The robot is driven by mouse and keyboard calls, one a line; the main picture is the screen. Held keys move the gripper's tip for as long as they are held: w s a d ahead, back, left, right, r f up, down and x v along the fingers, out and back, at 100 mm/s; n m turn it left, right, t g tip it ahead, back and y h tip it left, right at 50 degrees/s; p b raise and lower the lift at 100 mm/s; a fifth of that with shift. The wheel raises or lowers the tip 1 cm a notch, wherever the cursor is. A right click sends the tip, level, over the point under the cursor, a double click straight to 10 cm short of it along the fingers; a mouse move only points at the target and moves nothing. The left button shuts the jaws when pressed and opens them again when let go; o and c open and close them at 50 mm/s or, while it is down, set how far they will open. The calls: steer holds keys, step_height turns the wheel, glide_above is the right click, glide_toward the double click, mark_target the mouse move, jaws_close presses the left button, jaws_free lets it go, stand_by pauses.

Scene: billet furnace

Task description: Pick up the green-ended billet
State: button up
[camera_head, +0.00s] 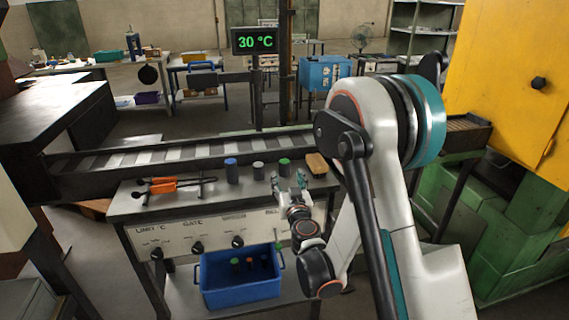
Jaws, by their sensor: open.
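The green-ended billet (284,168) stands upright on the bench top (140,206), a short dark cylinder with a green upper end. It is the rightmost of three billets in a row. My gripper (289,180) is open and low over the bench, just on the near side of the green-ended billet. Its fingers appear to either side of the billet's lower front in the picture. I cannot tell whether they are around it or still short of it. Nothing is visible in the jaws.
A blue-ended billet (231,171) and a grey billet (258,171) stand to the left. A brown block (317,163) lies to the right. Orange-handled tongs (168,186) lie at left. A blue crate (241,292) sits below.

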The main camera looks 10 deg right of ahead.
mark_target(286, 168)
steer(key=w, duration=0.3)
steer(key=shift+d+f, duration=0.1)
steer(key=shift+w+d+b, duration=0.25)
steer(key=shift+w+b, duration=0.3)
steer(key=shift+w, duration=1.1)
steer(key=shift+w+d+b, duration=0.2)
steer(key=shift+w+b, duration=0.35)
steer(key=shift+w, duration=1.05)
steer(key=shift+c, duration=0.2)
jaws_close()
